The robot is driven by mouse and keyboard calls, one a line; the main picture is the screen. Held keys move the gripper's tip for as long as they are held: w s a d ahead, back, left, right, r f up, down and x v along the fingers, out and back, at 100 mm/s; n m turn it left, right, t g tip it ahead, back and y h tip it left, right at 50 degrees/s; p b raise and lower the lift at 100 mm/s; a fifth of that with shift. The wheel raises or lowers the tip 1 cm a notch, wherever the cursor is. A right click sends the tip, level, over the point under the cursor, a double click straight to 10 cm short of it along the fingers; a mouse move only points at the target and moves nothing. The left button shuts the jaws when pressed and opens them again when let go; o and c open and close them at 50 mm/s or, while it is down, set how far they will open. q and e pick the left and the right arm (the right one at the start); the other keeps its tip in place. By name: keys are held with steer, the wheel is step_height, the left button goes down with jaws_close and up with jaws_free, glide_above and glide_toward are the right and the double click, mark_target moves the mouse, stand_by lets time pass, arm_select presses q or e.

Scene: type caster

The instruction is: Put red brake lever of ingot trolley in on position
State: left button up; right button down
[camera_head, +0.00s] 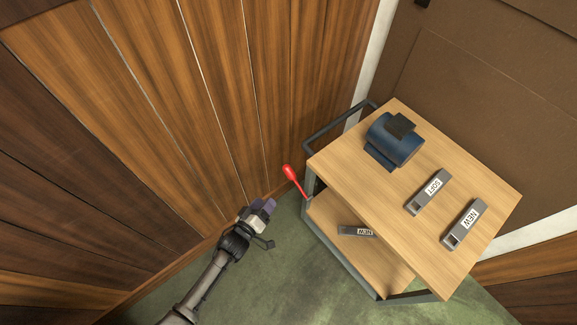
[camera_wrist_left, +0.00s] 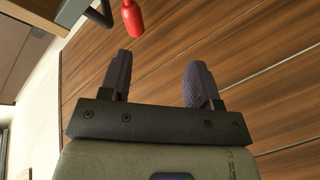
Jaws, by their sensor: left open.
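The ingot trolley (camera_head: 345,170) has a wooden top and a grey metal frame, and stands right of centre in the head view. Its red brake lever (camera_head: 292,176) sticks out from the left side of the frame, tilted up and to the left. My left gripper (camera_head: 264,206) is open and empty, apart from the lever, to its lower left. In the left wrist view the gripper's two fingers (camera_wrist_left: 160,82) are spread, and the red lever handle (camera_wrist_left: 132,18) shows beyond them at the top. My right gripper is not in view.
A blue motor-like device (camera_head: 393,145) and two labelled ingots (camera_head: 428,192) (camera_head: 464,225) lie on the trolley's top. Another ingot (camera_head: 356,231) lies on the lower shelf. A wood-panelled wall (camera_head: 190,90) stands close on the left. Green floor (camera_head: 270,285) is clear before the trolley.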

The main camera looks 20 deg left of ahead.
mark_target(290, 172)
arm_select(q)
steer(key=shift+w+d+r+n+t+h+b, duration=0.3)
steer(key=shift+w+d+b, duration=0.6)
steer(key=shift+w, duration=1.35)
steer(key=shift+w+d+r+n+t+h+b, duration=0.1)
steer(key=shift+w+d+r+n+b, duration=0.35)
steer(key=shift+w+b, duration=1.3)
steer(key=shift+w+d+r+n+t+h+b, duration=0.25)
steer(key=shift+w+d+n+b, duration=0.4)
steer(key=shift+w, duration=2.05)
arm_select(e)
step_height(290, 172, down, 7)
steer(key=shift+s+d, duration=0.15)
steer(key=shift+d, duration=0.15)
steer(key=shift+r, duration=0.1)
arm_select(q)
jaws_close()
